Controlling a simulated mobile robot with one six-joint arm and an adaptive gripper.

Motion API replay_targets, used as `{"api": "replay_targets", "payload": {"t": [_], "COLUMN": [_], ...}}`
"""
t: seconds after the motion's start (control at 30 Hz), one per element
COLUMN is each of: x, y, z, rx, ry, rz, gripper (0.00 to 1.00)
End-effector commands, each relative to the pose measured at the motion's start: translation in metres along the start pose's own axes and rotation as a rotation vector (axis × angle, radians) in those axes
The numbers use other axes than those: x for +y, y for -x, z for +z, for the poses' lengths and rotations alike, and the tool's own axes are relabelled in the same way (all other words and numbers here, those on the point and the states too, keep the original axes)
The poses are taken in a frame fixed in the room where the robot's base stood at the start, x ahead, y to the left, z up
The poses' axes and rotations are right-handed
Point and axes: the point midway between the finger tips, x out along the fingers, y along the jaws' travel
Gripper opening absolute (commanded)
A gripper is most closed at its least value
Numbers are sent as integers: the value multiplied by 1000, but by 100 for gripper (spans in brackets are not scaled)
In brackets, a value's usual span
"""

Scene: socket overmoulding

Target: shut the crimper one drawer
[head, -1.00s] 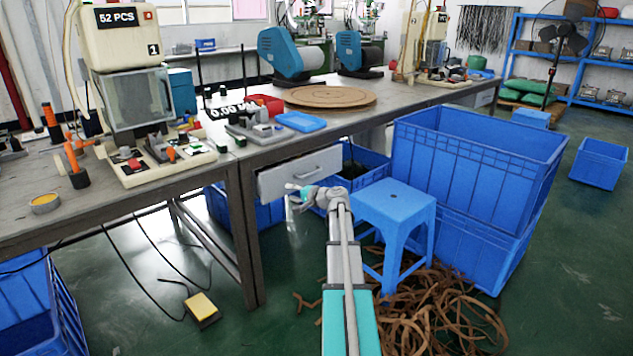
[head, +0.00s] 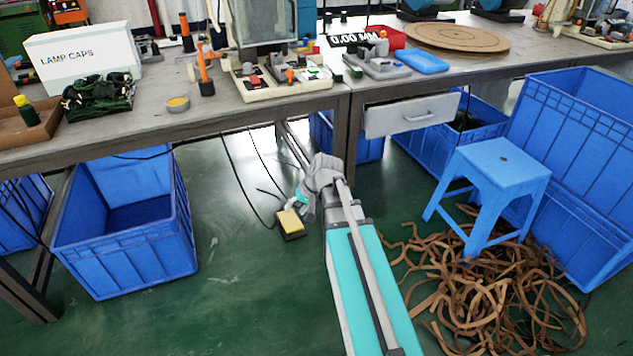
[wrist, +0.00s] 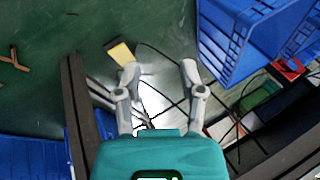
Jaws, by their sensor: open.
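The wrist view looks down at green floor, and no drawer can be made out there.
Dark bench legs (head: 345,150) stand between my gripper and the drawer. A yellow pedal (head: 291,223) with cables lies on the floor by my gripper. A blue stool (head: 500,170), brown strips (head: 480,275) and a large blue crate (head: 585,130) are at right. Another blue crate (head: 125,235) is left.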

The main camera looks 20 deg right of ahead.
Motion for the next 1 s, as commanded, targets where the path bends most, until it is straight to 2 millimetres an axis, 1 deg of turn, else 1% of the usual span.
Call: {"api": "replay_targets", "payload": {"t": [0.03, 0.2, 0.3, 0.43, 0.5, 0.63, 1.0], "x": [-10, -26, -32, -37, -38, -39, -39], "y": [-2, -9, -9, -7, -6, -4, -4], "z": [20, 68, 92, 115, 123, 132, 134], "rx": [-33, -128, -173, -214, -230, -245, -250], "ry": [36, 143, 199, 255, 275, 298, 304], "rz": [38, 178, 256, 340, 373, 410, 422], "gripper": [51, 51, 51, 51, 51, 51, 51]}}
